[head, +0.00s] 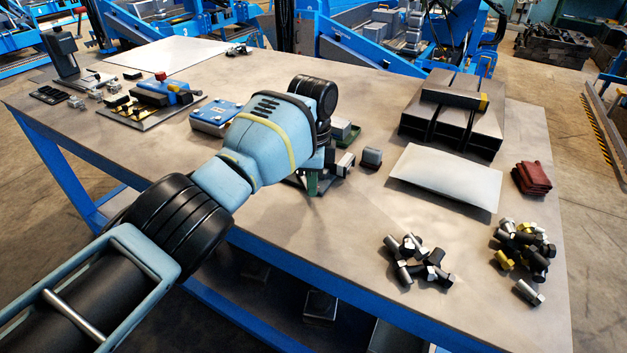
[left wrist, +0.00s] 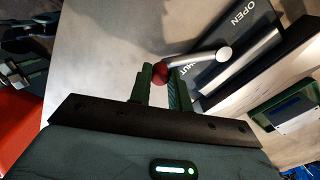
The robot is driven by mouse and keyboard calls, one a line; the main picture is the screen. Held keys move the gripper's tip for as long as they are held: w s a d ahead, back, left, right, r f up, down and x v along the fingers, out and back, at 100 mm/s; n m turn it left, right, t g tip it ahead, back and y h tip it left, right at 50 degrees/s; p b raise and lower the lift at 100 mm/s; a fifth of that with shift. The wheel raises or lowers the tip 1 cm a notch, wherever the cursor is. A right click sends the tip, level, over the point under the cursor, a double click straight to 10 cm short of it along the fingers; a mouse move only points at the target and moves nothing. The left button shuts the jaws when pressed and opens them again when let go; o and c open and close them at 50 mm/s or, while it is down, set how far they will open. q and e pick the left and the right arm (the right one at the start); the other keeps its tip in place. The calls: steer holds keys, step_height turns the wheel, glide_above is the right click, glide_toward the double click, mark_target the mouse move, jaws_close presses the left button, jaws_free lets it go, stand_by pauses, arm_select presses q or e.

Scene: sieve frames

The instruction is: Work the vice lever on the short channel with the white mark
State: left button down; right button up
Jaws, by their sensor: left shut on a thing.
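My left gripper (head: 313,184) is over the middle of the bench; its arm hides most of what is beneath. In the left wrist view its two green fingers (left wrist: 161,72) are shut on the red knob (left wrist: 159,76) of the vice lever. The pale lever bar (left wrist: 205,57) runs from the knob to a round pivot end on the right. A dark plate (left wrist: 222,30) beside it reads OPEN at the far end and SHUT near the knob; the knob is by SHUT. I cannot make out a white mark on any channel. My right gripper is not in view.
Dark channels (head: 478,128) are stacked at the back right; a shorter one with a yellow mark (head: 452,95) lies across them. A pale sheet (head: 446,178), red cloth (head: 533,177) and bolts (head: 417,262) lie at right. A green tray (head: 350,138) stands behind my gripper.

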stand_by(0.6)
arm_select(q)
steer(key=c, duration=1.3)
jaws_free()
steer(key=shift+d, duration=0.1)
steer(key=shift+r, duration=3.9)
steer(key=shift+s+f, duration=0.1)
